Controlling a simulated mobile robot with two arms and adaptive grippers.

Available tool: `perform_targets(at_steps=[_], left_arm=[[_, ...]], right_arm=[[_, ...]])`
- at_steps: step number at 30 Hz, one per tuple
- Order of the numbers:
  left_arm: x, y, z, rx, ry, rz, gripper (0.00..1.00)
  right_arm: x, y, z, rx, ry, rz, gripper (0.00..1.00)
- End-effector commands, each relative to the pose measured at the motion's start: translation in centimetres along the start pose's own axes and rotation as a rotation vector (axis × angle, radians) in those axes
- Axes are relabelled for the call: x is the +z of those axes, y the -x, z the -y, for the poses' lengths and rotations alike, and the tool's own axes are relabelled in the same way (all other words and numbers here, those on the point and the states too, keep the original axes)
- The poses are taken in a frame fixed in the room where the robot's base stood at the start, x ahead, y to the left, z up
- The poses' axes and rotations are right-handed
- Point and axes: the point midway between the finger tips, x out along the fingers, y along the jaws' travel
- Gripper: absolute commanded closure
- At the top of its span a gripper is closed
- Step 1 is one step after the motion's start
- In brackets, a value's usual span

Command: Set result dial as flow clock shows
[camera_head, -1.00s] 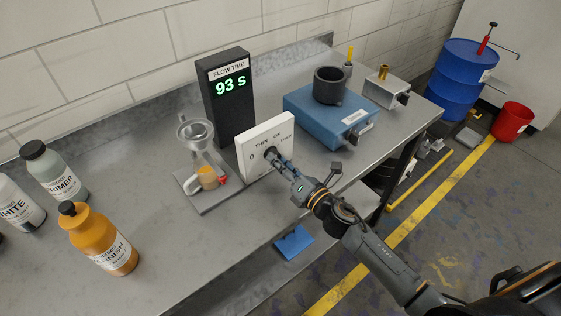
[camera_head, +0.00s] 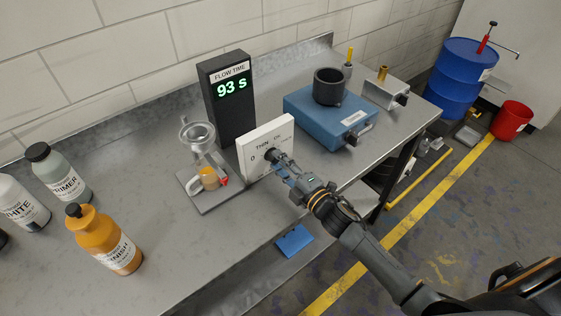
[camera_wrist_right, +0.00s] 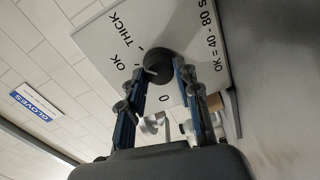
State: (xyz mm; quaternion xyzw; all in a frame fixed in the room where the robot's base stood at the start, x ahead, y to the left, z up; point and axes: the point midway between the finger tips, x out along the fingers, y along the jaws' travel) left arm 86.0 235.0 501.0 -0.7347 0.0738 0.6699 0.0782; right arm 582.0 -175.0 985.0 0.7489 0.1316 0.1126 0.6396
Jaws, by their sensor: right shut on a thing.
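The flow clock (camera_head: 229,95) is a dark upright box with a green display reading 93 s. The result dial panel (camera_head: 250,165) is a white upright plate in front of it, marked 0, THIN, OK and THICK in the head view. In the right wrist view the panel (camera_wrist_right: 90,38) also reads OK = 40 - 80 S. Its dark round knob (camera_wrist_right: 158,66) sits between the fingers of my right gripper (camera_wrist_right: 164,76), which is shut on it. The knob's pointer direction cannot be told. My left gripper is not in view.
A funnel stand with a cup (camera_head: 208,178) is left of the panel. A blue box (camera_head: 308,122) bearing a dark cylinder (camera_head: 329,86) stands to the right. Bottles, including an orange one (camera_head: 104,240), stand at left.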

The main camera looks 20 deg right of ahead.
Motion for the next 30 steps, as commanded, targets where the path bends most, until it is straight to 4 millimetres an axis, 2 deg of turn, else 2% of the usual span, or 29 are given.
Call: perform_targets(at_steps=[12, 21, 30], left_arm=[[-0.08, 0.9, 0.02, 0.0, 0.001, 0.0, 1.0], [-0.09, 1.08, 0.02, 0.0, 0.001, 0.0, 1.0], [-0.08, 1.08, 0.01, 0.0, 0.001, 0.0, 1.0]], right_arm=[[0.03, 0.0, -0.03, -0.001, -0.289, 0.001, 0.99], [0.05, 0.01, 0.01, -0.001, -0.372, 0.001, 0.99], [0.05, 0.01, 0.05, -0.002, -0.385, 0.001, 0.99]])
